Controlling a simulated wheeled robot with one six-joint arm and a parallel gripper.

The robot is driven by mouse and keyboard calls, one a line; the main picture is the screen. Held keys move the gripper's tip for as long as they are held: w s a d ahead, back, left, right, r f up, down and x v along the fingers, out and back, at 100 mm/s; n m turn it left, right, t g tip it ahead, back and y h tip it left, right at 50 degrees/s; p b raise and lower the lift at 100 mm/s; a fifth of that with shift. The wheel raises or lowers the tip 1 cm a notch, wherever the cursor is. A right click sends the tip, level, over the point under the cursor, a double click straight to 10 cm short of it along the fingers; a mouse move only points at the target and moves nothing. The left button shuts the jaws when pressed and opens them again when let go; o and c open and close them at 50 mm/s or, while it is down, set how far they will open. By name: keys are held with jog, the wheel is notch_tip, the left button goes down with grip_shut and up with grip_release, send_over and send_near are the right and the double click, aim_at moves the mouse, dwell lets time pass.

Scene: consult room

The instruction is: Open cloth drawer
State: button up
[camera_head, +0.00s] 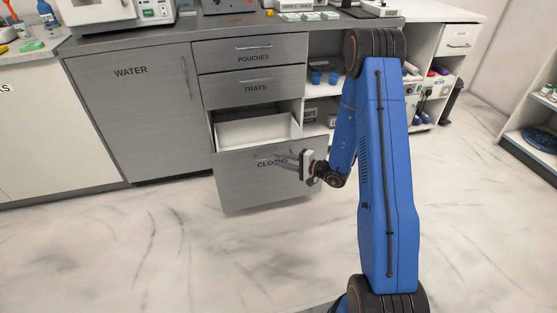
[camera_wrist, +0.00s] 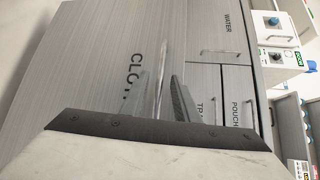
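The cloth drawer (camera_head: 240,188) is the lowest drawer of the grey cabinet, and its label is partly hidden behind my gripper. It stands pulled out, with its pale, empty-looking inside (camera_head: 258,131) showing. My gripper (camera_head: 289,160) is at the front of this drawer, by its handle. In the wrist view the drawer front (camera_wrist: 85,75) fills the left side. The handle (camera_wrist: 164,60) runs between my two fingers (camera_wrist: 162,88), which stand apart with a gap beside it. Whether a finger touches the handle is hard to tell.
Above are the shut trays drawer (camera_head: 254,87) and the shut pouches drawer (camera_head: 252,52). The water cabinet door (camera_head: 130,110) is shut at left. Open shelves with blue cups (camera_head: 316,77) are at right. The marble floor (camera_head: 190,260) in front is clear.

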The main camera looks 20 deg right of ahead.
jog(key=v, duration=1.6)
jog(key=s+a+r+n+g, duration=0.8)
jog(key=s+a+r+g, duration=0.3)
jog(key=s+a+r, duration=0.5)
jog(key=s+d+r+n+t+h, duration=0.1)
jog(key=s+d+r+t+h, duration=0.1)
jog(key=s+d+r+h, duration=0.2)
jog(key=s+d+r+n+t+h, duration=0.1)
jog(key=s+d+r+h, duration=0.4)
jog(key=s, duration=0.8)
jog(key=shift+s+d+r+n+t+h, duration=0.25)
jog(key=shift+r+t+h, duration=0.45)
jog(key=shift+r+h, duration=0.8)
